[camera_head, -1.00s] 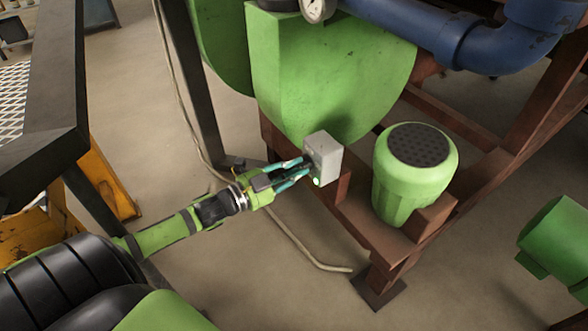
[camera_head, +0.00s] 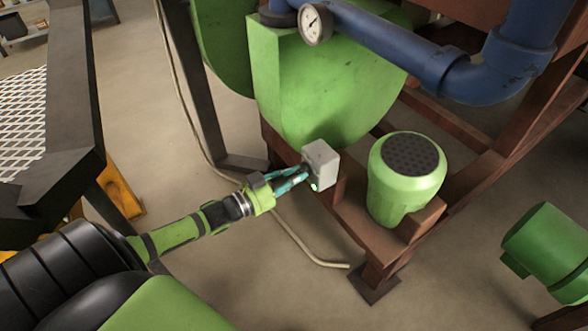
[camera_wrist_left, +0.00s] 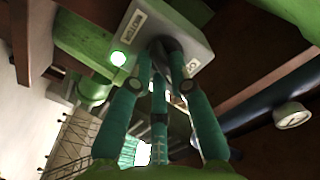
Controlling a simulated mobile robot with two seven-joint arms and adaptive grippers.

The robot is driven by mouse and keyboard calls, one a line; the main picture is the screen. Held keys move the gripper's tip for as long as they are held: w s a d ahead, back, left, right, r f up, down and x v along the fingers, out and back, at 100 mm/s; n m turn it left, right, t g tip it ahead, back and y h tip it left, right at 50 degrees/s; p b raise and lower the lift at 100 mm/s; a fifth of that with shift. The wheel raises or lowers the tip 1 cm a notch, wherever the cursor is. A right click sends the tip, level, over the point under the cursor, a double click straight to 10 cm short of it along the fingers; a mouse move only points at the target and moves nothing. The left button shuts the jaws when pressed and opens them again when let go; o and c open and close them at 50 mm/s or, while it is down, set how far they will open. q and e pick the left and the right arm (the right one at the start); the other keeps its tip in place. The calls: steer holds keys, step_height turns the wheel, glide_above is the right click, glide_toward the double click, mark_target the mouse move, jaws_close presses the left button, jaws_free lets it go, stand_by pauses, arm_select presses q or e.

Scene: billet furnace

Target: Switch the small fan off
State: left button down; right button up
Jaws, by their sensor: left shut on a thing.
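A grey switch box (camera_head: 321,164) sits on the rusty frame, with a lit green lamp (camera_head: 314,187) at its lower edge. The box (camera_wrist_left: 185,25) and its lit lamp (camera_wrist_left: 118,58) also show in the left wrist view, with two small labels. My left gripper (camera_head: 303,174) reaches the box's front face from the left. In the left wrist view its fingers (camera_wrist_left: 166,62) are shut on a dark switch knob (camera_wrist_left: 164,45) on that face, mostly hidden between the fingertips. A green motor-like unit with a dark round grille (camera_head: 407,172) stands right of the box; whether it is the fan is unclear. My right gripper is out of view.
A large green housing (camera_head: 320,90) rises behind the box. A blue pipe (camera_head: 400,45) with a gauge (camera_head: 316,24) crosses above. Rusty beams (camera_head: 362,222) surround the unit. A dark post (camera_head: 195,95) and a cable (camera_head: 305,248) are nearby. The floor in front is clear.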

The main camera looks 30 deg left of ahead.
arm_select(q)
steer(key=shift+n+p, duration=1.2)
steer(key=shift+n, duration=1.3)
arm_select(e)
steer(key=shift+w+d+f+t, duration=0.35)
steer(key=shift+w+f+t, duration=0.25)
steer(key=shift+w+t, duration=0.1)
arm_select(q)
steer(key=shift+n, duration=0.3)
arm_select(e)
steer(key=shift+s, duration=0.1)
arm_select(q)
steer(key=c, duration=1.1)
jaws_free()
steer(key=shift+c, duration=0.2)
steer(key=v, duration=1.2)
steer(key=shift+d, duration=0.1)
